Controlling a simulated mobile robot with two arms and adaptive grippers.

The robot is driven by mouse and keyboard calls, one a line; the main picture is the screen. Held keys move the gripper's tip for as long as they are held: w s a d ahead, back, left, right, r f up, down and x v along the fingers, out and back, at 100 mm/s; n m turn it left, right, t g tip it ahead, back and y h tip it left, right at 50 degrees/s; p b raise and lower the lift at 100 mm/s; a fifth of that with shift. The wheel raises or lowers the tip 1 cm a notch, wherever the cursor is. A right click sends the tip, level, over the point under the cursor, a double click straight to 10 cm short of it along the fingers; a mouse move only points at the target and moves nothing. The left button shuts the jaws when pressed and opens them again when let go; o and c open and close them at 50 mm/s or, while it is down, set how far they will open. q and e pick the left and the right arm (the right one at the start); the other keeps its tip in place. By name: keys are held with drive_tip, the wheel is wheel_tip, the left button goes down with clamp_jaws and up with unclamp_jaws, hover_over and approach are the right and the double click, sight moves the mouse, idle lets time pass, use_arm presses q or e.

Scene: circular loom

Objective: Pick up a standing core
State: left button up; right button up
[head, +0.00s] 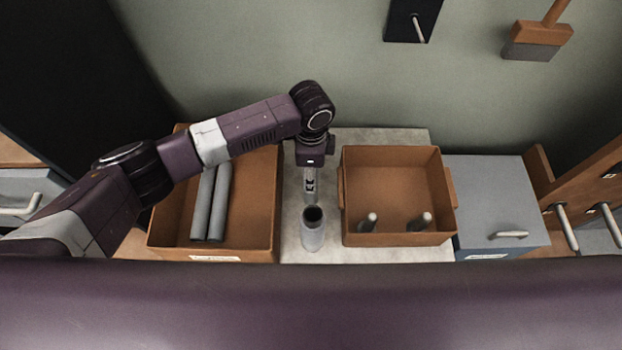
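A grey standing core (313,235), a tube with a dark open top, stands upright on the pale worktop (386,254) between two brown boxes. My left gripper (310,194) points down just behind the core's top in the head view. A small gap seems to show between its fingertips and the core's rim, but I cannot tell the height between them. The fingers are small here, and I cannot tell whether they are open or shut. My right gripper is out of view.
The left brown box (263,215) holds two long grey tubes (211,205) lying down. The right brown box (392,165) holds two small pieces with pale tops (370,219). A grey drawer unit (490,190) and a wooden rack with pegs (567,228) stand further right.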

use_arm(q)
drive_tip(key=c, duration=0.8)
drive_tip(key=shift+r, duration=0.15)
drive_tip(key=shift+c, duration=0.4)
wheel_tip(320, 180, up, 20)
drive_tip(key=b, duration=0.1)
drive_tip(key=o, duration=0.6)
clamp_jaws()
